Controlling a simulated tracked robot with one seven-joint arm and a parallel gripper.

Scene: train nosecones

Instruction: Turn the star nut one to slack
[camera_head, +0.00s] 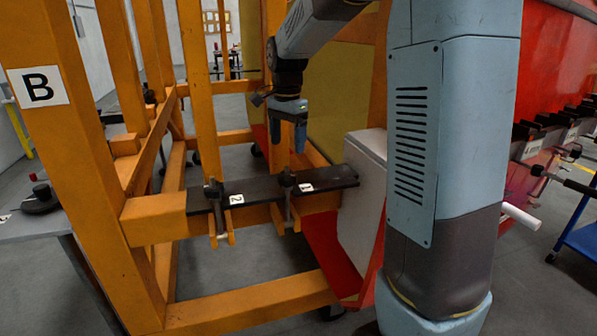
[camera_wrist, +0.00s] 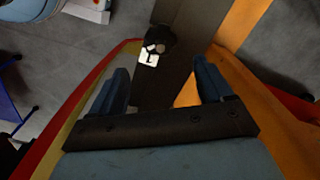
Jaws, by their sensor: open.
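Star nut one (camera_head: 287,179) is a dark knob on top of a clamp, beside a white label "1" (camera_head: 306,187) on a black bar. In the wrist view the nut (camera_wrist: 160,40) shows as a dark lobed knob beside a white label, beyond the fingertips. My gripper (camera_head: 287,138) points down above the bar, above the nut and apart from it. A second star nut (camera_head: 213,187) stands by label "2" to the left.
The bar lies on an orange frame (camera_head: 160,215) with a "B" sign (camera_head: 38,87) on its left post. Orange uprights stand close behind. A white box (camera_head: 364,190) is right of the bar. A grey table (camera_head: 30,225) is at the left.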

